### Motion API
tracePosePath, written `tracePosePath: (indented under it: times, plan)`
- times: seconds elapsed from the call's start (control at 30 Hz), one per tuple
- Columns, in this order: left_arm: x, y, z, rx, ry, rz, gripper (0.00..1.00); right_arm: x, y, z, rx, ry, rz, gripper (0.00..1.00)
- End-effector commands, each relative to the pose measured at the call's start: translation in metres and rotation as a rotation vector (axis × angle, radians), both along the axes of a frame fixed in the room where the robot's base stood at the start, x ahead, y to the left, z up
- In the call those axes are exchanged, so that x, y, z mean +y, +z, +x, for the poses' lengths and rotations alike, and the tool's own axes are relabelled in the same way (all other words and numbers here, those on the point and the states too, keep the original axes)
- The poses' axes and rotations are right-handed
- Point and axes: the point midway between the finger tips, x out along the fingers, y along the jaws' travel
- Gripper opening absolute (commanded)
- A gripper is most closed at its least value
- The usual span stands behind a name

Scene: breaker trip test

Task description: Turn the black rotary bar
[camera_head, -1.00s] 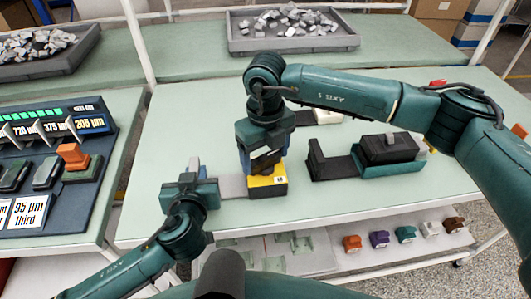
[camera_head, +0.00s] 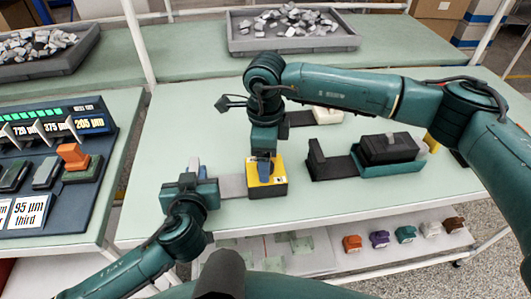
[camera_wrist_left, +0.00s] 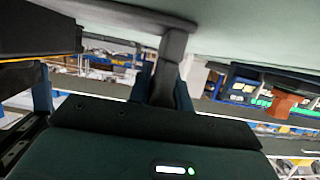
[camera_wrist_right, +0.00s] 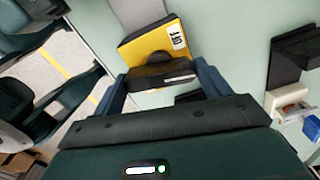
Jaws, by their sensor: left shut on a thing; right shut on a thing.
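A yellow box (camera_head: 257,189) with a small white label sits at the right end of a flat grey strip (camera_head: 233,186) on the table. The black rotary bar (camera_wrist_right: 160,75) is at the box's edge in the right wrist view, between the blue fingers of my right gripper (camera_wrist_right: 162,82). My right gripper (camera_head: 263,166) points down over the box in the head view and hides most of the bar. My left gripper (camera_head: 194,180) is shut on a grey upright post (camera_wrist_left: 172,60) at the strip's left end.
To the right stand a black L-shaped fixture (camera_head: 330,168) and a teal tray (camera_head: 392,166) holding a black block. A panel of gauges and switches (camera_head: 60,150) is at the left. Trays of metal pieces stand behind. The table's front right is clear.

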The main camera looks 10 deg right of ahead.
Motion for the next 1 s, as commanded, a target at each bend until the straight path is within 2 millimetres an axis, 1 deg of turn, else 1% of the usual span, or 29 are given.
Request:
tracePosePath:
  times: [0.2,0.4,0.97,1.0]
  plan:
    - [0.0002,-0.0003,-0.0001,0.001,0.001,0.001,0.00,0.0001,0.0011,0.0004,-0.001,0.124,0.002,0.53]
    - [0.0002,-0.0004,-0.0001,0.001,0.001,0.001,0.00,0.0001,0.0011,0.0004,-0.001,0.190,0.002,0.53]
    - [0.0003,-0.0004,0.0000,0.001,0.001,0.001,0.00,0.0000,0.0011,0.0004,-0.001,0.219,0.001,0.53]
    - [0.0003,-0.0004,0.0000,0.001,0.001,0.001,0.00,0.0000,0.0011,0.0004,-0.001,0.219,0.001,0.79]
